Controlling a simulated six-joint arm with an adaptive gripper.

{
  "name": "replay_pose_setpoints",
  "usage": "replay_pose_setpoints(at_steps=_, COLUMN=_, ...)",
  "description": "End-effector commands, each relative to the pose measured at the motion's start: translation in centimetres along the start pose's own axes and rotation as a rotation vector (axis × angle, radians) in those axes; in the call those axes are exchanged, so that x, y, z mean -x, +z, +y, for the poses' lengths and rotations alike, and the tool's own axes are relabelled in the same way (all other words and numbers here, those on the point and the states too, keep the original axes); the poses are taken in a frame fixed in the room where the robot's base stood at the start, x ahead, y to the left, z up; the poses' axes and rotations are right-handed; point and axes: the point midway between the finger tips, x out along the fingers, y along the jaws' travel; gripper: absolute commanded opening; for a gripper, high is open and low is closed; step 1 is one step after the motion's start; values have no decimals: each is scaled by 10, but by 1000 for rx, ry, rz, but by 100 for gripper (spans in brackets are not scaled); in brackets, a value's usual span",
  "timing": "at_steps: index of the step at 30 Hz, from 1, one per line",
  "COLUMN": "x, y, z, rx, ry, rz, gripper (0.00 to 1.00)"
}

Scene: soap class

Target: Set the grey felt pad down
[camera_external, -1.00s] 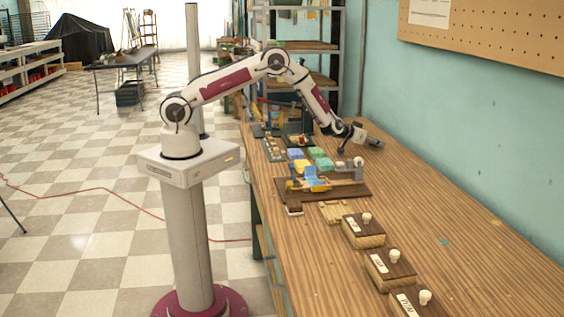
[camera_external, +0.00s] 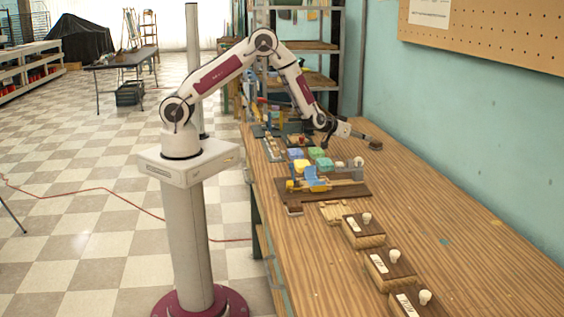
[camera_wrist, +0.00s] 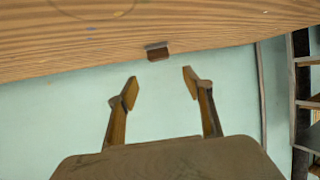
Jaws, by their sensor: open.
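In the wrist view a small brown block with a thin grey layer, which looks like the grey felt pad (camera_wrist: 157,51), is at the wooden bench's edge against the pale wall. Its grey side faces the bench top. In the outside view a small brown and grey thing (camera_external: 375,145), probably the same pad, shows at the tip of my gripper (camera_external: 368,139). In the wrist view my gripper (camera_wrist: 158,77) is open, its two fingers well apart with nothing between them. The pad lies just beyond the fingertips, apart from both.
The wooden bench (camera_external: 440,235) is bare to the right. A dark board (camera_external: 345,190) with a blue and yellow fixture stands nearer, with green blocks (camera_external: 318,153) behind it. Several brown blocks with white knobs (camera_external: 363,231) line the front. The wall (camera_external: 455,140) bounds the bench.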

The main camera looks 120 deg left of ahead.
Motion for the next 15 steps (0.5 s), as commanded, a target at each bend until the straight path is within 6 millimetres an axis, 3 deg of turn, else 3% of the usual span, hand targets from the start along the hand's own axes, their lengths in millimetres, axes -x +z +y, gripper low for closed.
replay_pose_setpoints(at_steps=15, x=11, y=0, z=0, rx=0, ry=-1, rz=1, gripper=51)
